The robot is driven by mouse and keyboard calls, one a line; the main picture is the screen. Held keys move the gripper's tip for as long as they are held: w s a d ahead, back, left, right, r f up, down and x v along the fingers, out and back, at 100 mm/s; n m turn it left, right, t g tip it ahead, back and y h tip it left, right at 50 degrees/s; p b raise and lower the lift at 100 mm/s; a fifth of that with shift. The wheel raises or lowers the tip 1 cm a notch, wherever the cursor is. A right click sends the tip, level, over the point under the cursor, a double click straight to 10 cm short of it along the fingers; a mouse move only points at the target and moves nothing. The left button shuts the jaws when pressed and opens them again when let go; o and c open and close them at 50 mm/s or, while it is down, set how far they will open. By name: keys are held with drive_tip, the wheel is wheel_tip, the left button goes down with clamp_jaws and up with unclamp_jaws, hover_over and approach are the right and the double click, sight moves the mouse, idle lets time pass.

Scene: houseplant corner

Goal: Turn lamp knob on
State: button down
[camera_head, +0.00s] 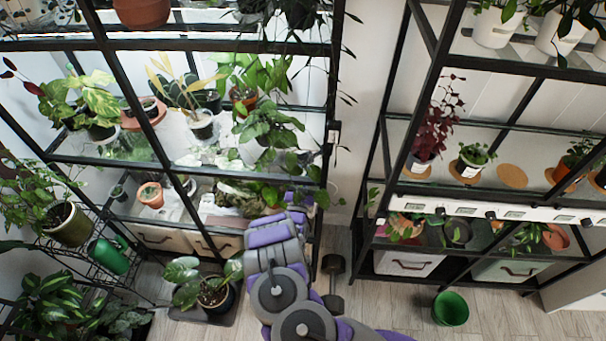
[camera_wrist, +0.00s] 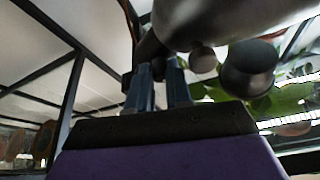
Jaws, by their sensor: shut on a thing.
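In the wrist view, my gripper (camera_wrist: 158,75) points upward with its two blue-grey fingers close together. They are shut on a small dark knob-like part (camera_wrist: 149,46), mostly hidden between and behind the fingertips. A large smooth grey rounded body (camera_wrist: 225,14) crosses the top of the view just above it. A dark round knob (camera_wrist: 249,68) and a smaller round one (camera_wrist: 203,60) show to the right, apart from the fingers. In the head view, my arm reaches to the left shelf's front right corner, and the fingers and held part are hidden there.
The left shelf (camera_head: 115,158) is crowded with potted plants, with leaves close to my arm. A potted plant (camera_head: 207,291) stands on the floor at its left. The right shelf (camera_head: 395,190) carries pots and a white knobbed strip (camera_head: 453,207). A green pot (camera_head: 450,309) stands on open floor.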

drive_tip(key=shift+f+m+h+b, duration=0.2)
drive_tip(key=shift+m+h+b, duration=0.2)
drive_tip(key=shift+m+b, duration=0.1)
drive_tip(key=shift+a+r+m+g+h+b, duration=0.2)
drive_tip(key=shift+m+g+h, duration=0.7)
drive_tip(key=shift+m, duration=2.25)
drive_tip(key=shift+r+m+g+h+b, duration=0.2)
drive_tip(key=shift+m+g+h+b, duration=0.65)
drive_tip(key=shift+m, duration=2.35)
drive_tip(key=shift+a+r+m+g+h+b, duration=0.15)
drive_tip(key=shift+m+g+h, duration=0.75)
drive_tip(key=shift+m, duration=2.25)
drive_tip(key=shift+g+y, duration=0.35)
drive_tip(key=c, duration=1.3)
unclamp_jaws()
drive_tip(key=shift+s, duration=0.1)
